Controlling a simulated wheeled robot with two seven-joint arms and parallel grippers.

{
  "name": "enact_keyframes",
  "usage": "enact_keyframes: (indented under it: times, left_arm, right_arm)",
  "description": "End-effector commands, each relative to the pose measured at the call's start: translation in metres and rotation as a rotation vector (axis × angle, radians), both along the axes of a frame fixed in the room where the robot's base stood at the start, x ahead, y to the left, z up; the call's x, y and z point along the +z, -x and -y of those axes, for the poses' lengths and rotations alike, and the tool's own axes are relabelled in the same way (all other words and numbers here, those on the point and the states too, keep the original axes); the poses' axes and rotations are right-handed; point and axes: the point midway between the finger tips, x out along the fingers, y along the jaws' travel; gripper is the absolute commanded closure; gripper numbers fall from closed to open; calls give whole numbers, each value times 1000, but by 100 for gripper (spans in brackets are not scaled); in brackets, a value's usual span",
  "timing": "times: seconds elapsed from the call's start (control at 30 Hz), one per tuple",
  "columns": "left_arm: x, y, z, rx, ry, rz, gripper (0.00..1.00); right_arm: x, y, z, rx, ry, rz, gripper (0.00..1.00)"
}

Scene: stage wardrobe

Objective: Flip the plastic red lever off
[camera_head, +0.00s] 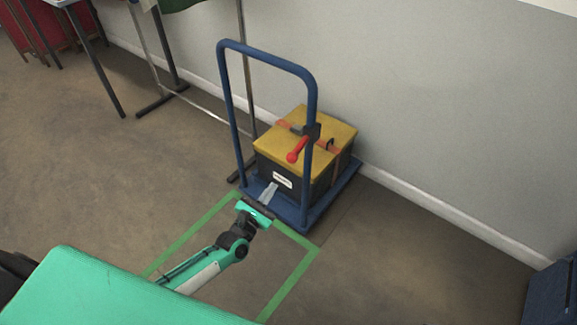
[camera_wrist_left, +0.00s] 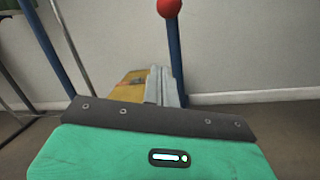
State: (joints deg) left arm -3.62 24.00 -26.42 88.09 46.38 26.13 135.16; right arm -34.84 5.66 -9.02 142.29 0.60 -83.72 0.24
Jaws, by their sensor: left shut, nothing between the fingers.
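The red lever (camera_head: 298,150) has a round knob and sits on a black bracket (camera_head: 312,131) on the right upright of a blue trolley handle. The lever tilts down and left from the bracket. Its red knob (camera_wrist_left: 169,8) shows at the top edge of the left wrist view, cut off by the frame. My left gripper (camera_head: 268,193) is shut and empty, in front of the trolley, below and left of the lever and apart from it. Its closed fingers also show in the wrist view (camera_wrist_left: 161,86). My right gripper is not in view.
The blue trolley (camera_head: 338,196) carries a black box with a yellow lid (camera_head: 335,128), strapped down, against the grey wall. Green tape (camera_head: 290,285) marks the floor in front. A metal rack and table legs stand at the back left. Open floor lies at left.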

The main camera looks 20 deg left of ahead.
Motion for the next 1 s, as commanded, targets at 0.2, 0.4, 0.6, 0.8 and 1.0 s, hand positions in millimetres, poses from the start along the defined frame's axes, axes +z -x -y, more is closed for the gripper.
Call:
enact_keyframes:
  times: [0.2, 0.4, 0.6, 0.8, 1.0]
  left_arm:
    - [1, -5, 1, 0, -2, 0, 100]
    - [5, -32, 7, 1, -3, 2, 100]
    - [10, -71, 16, 1, -3, 2, 100]
    - [22, -94, 24, 0, -1, -2, 100]
    - [41, -81, 29, 0, -1, -1, 100]
  right_arm:
    - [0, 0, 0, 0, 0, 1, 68]
    - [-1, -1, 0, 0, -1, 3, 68]
    - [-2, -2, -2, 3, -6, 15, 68]
    - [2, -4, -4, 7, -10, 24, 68]
    - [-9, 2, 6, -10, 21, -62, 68]
